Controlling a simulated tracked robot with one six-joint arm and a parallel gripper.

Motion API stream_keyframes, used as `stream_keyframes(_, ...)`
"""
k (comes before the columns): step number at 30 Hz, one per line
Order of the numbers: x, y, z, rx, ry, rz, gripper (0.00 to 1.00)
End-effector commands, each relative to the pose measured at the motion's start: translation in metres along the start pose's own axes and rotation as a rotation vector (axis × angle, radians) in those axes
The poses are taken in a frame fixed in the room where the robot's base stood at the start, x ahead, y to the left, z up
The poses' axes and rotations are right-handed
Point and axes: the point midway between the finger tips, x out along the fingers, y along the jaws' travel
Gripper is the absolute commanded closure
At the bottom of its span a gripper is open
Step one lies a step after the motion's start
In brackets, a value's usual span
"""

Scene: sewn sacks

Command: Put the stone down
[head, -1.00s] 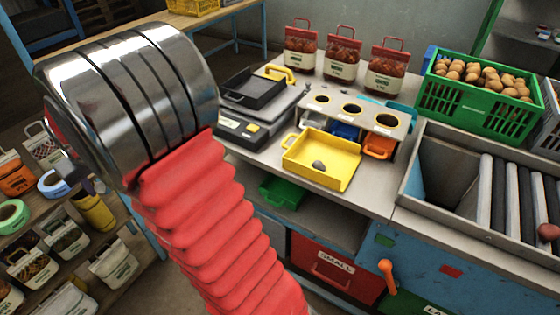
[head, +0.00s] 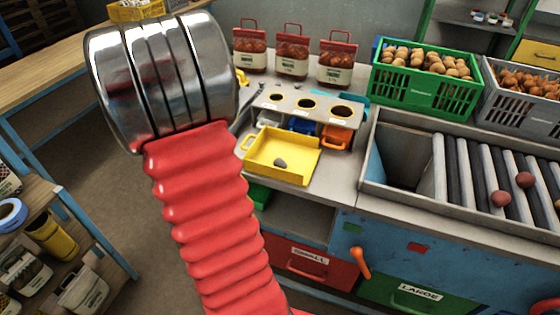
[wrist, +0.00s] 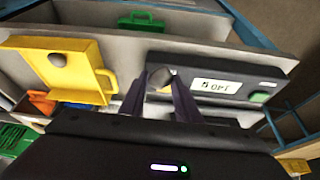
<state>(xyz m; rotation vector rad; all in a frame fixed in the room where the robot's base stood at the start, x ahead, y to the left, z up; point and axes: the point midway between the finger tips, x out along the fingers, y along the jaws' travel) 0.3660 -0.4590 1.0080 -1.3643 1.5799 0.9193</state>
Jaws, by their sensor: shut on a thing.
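My gripper (wrist: 160,97) shows in the wrist view, its two dark fingers shut on a small grey stone (wrist: 158,77). The held stone appears in front of the scale (wrist: 215,85) with its lit display; I cannot tell its height. A second grey stone (head: 280,162) lies in the yellow tray (head: 300,172) on the bench. The tray also shows at the left of the wrist view (wrist: 85,84), with the stone in it (wrist: 57,60). In the head view my arm hides the gripper and most or all of the scale.
A stand with round holes (head: 330,112) is behind the tray, with small coloured bins under it. Sewn sacks (head: 292,55) line the bench's back. A green crate of potatoes (head: 427,85) and a roller trough (head: 400,165) with two reddish round items are at right.

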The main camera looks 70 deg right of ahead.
Motion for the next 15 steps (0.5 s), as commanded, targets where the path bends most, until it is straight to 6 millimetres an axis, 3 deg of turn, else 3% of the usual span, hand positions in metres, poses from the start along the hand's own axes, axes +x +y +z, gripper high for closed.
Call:
stream_keyframes(1, 0.004, 0.019, -0.017, 0.080, 0.000, 0.033, 0.93)
stream_keyframes(6, 0.013, 0.079, -0.060, 0.339, -0.002, 0.140, 0.93)
stream_keyframes(15, 0.019, 0.183, -0.115, 0.752, -0.005, 0.309, 0.93)
